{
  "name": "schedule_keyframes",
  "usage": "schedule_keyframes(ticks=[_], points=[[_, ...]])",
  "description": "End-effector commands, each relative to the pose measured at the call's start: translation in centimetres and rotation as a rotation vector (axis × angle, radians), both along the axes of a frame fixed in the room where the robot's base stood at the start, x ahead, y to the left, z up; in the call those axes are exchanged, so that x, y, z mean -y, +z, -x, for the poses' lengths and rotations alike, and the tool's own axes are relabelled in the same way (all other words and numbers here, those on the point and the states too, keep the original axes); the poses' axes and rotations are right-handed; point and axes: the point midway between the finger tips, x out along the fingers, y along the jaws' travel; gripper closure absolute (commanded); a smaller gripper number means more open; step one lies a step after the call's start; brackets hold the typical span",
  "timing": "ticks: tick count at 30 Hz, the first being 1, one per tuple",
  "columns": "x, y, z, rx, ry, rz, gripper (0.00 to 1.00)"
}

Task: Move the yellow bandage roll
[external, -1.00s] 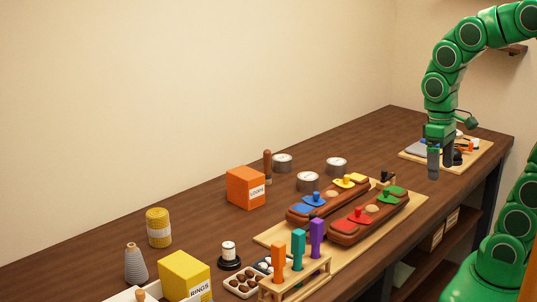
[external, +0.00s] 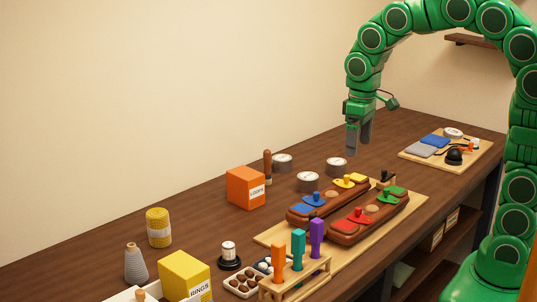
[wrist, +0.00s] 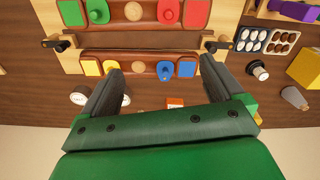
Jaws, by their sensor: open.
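The yellow bandage roll (external: 158,228) stands upright at the left of the wooden bench, behind a grey cone. My gripper (external: 358,142) is open and empty, pointing down above the far part of the bench. It is well to the right of the roll and apart from it. In the wrist view my gripper (wrist: 160,72) has its two fingers spread, with the trays of coloured pieces beyond them. A small yellow patch shows beside the right finger there; I cannot tell if it is the roll.
An orange box (external: 246,188), a yellow RINGS box (external: 185,277), a grey cone (external: 136,264) and a small spool (external: 229,255) stand around the roll. A rack (external: 296,281) of coloured handles is at the front. The bench between roll and orange box is clear.

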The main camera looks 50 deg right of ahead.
Motion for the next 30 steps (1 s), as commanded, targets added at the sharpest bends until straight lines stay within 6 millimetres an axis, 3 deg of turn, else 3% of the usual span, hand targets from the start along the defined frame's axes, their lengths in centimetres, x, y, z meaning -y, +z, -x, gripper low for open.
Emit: schedule_keyframes(ticks=[9, 30], points=[[-3.3, -0.4, -6.5, 0.047, 0.064, -0.007, 0.05], [-12.4, -3.2, -18.8, 0.142, 0.22, -0.033, 0.05]])
